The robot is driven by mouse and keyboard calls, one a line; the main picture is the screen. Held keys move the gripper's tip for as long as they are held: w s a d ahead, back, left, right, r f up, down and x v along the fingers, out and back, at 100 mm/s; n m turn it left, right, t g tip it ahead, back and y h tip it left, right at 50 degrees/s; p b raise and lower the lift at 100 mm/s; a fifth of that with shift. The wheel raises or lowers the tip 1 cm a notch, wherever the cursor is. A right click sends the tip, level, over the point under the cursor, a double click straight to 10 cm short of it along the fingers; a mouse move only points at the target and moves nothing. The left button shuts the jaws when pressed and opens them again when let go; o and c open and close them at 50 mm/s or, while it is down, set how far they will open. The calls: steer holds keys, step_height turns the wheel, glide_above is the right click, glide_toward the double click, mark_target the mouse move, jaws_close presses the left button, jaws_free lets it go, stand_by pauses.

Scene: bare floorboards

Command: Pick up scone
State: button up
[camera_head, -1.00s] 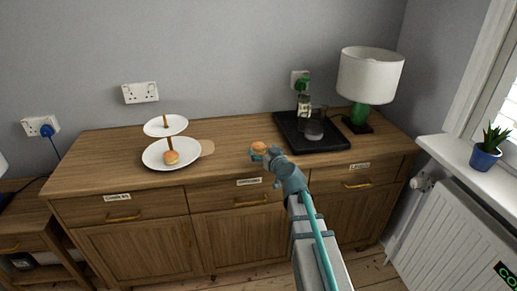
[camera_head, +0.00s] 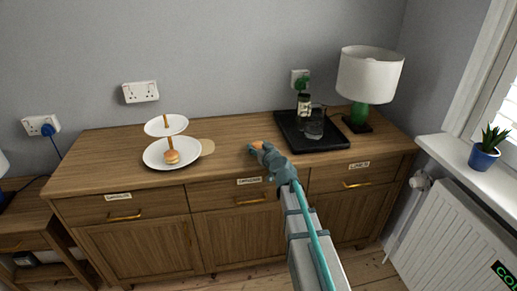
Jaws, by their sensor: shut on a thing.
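A small golden-brown scone (camera_head: 256,144) is at the tip of my gripper (camera_head: 257,149), over the sideboard top near its middle. My gripper is shut on it and hides most of it. I cannot tell whether the scone touches the wood. Another round golden bun or scone (camera_head: 172,157) sits on the lower plate of a white two-tier stand (camera_head: 154,162) to the left.
A black tray (camera_head: 332,143) with a jar (camera_head: 304,104) and a glass (camera_head: 315,125) stands right of my gripper. The wood between stand and gripper is clear.

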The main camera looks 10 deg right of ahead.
steer(key=shift+r, duration=0.1)
steer(key=shift+r, duration=0.15)
steer(key=f+b+v, duration=0.2)
steer(key=b+v, duration=0.4)
steer(key=v, duration=0.6)
steer(key=shift+s+f, duration=0.25)
steer(key=shift+f, duration=0.05)
steer(key=b, duration=0.4)
steer(key=shift+s, duration=0.35)
steer(key=shift+s+b, duration=0.15)
steer(key=shift+b, duration=0.5)
